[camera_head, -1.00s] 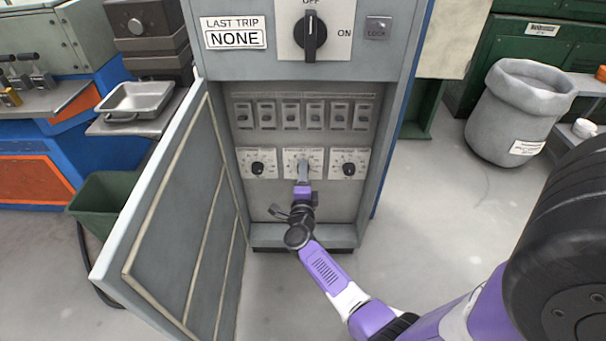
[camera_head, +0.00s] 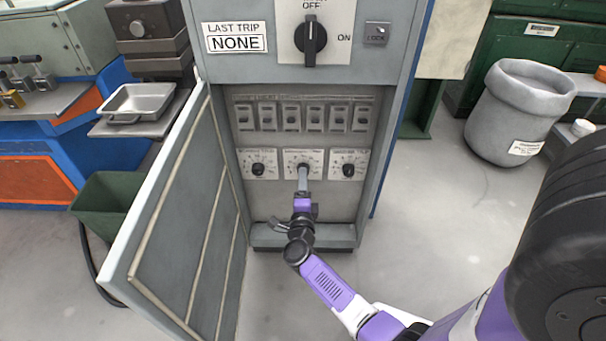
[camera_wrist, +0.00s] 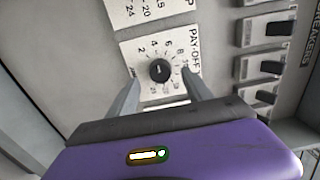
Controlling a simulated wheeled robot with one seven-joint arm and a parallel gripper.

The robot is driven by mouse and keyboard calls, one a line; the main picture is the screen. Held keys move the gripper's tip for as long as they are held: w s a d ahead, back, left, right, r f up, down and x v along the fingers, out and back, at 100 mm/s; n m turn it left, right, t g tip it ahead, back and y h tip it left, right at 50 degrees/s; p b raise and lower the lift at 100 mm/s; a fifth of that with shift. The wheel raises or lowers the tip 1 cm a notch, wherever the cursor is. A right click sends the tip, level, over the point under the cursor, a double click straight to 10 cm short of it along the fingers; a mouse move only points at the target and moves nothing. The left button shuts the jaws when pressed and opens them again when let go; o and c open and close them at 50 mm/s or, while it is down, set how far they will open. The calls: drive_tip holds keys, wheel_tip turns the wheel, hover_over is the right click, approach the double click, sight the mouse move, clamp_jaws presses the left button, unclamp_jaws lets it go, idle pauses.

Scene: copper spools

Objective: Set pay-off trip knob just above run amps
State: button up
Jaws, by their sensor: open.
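The pay-off knob (camera_wrist: 159,71) is a round black knob on a white dial plate lettered "PAY-OFF" with numbers around it. In the wrist view it lies between the fingertips of my gripper (camera_wrist: 161,78). The fingers are spread, with a gap visible on each side of the knob. Its exact pointer setting is too small to read. In the head view my gripper (camera_head: 303,178) is in front of the middle of three dials, just below its knob (camera_head: 303,167). No run amps reading is legible.
A left dial (camera_head: 258,169) and right dial (camera_head: 348,169) flank the middle one. A row of breakers (camera_head: 292,116) is above. The open cabinet door (camera_head: 175,230) stands on the left. A main switch (camera_head: 310,40) and a "LAST TRIP NONE" sign (camera_head: 235,38) are higher up.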

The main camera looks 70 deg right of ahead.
drive_tip(key=shift+p+v, duration=0.4)
drive_tip(key=shift+v, duration=1.55)
drive_tip(key=w+a+r+n+t, duration=0.2)
drive_tip(key=w+r+n+t, duration=0.1)
drive_tip(key=w+r+n, duration=0.15)
drive_tip(key=s+a+r+n+t+y, duration=0.2)
drive_tip(key=a+r+n+t+y, duration=0.15)
drive_tip(key=a+n, duration=0.35)
drive_tip(key=s+a+r+n+t+y, duration=0.2)
drive_tip(key=a+r+n+t+y, duration=0.15)
drive_tip(key=a+n, duration=0.35)
drive_tip(key=s+a+r+n+g+y, duration=0.1)
drive_tip(key=s+a+r+n+y, duration=0.2)
drive_tip(key=s+a, duration=0.4)
drive_tip(key=s+a+r+n+y, duration=0.1)
drive_tip(key=s+a+n+y, duration=0.2)
drive_tip(key=s+a+n, duration=0.35)
drive_tip(key=s+a+r+n+g+y, duration=0.1)
drive_tip(key=s+a+r+n+y, duration=0.25)
drive_tip(key=s+a, duration=0.3)
wheel_tip(320, 180, up, 24)
drive_tip(key=p, duration=2.5)
drive_tip(key=shift+s, duration=0.35)
drive_tip(key=shift+d, duration=0.1)
